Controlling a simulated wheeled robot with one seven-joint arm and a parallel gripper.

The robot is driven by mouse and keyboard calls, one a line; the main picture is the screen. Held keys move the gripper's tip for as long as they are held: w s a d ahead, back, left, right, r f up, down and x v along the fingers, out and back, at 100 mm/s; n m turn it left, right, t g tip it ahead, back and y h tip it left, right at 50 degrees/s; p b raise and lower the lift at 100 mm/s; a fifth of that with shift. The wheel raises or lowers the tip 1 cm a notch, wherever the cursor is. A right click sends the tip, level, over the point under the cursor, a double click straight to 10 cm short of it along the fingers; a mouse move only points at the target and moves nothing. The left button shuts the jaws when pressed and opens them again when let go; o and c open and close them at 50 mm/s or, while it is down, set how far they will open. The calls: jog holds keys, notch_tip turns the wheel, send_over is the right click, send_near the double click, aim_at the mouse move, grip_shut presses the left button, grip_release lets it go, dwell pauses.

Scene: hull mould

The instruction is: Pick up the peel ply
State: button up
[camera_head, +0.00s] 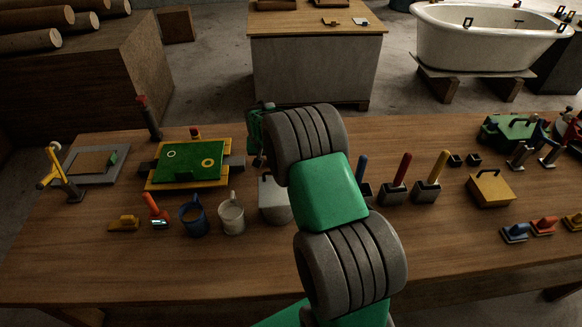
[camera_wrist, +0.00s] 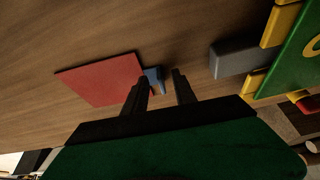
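A flat red sheet (camera_wrist: 102,80), which looks like the peel ply, lies on the wooden table in the wrist view. A small blue tab or block (camera_wrist: 152,74) stands at its right edge. My gripper (camera_wrist: 160,76) is open, its two dark fingers apart. The blue piece shows between the fingertips, nearer the left finger. I cannot tell how high the fingers are above it. In the head view the sheet is hidden behind my arm, and my fingertips are not clearly seen.
A green board in a yellow frame (camera_head: 187,164) lies left of my arm, with a grey block (camera_wrist: 235,60) at its side. A blue mug (camera_head: 194,217), a white mug (camera_head: 231,217) and handled tools stand nearby. The table's front centre-left is clear.

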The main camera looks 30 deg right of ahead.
jog(key=shift+w+f, duration=0.2)
jog(key=shift+f, duration=0.2)
jog(key=shift+r, duration=0.1)
jog(key=shift+c, duration=0.5)
grip_shut()
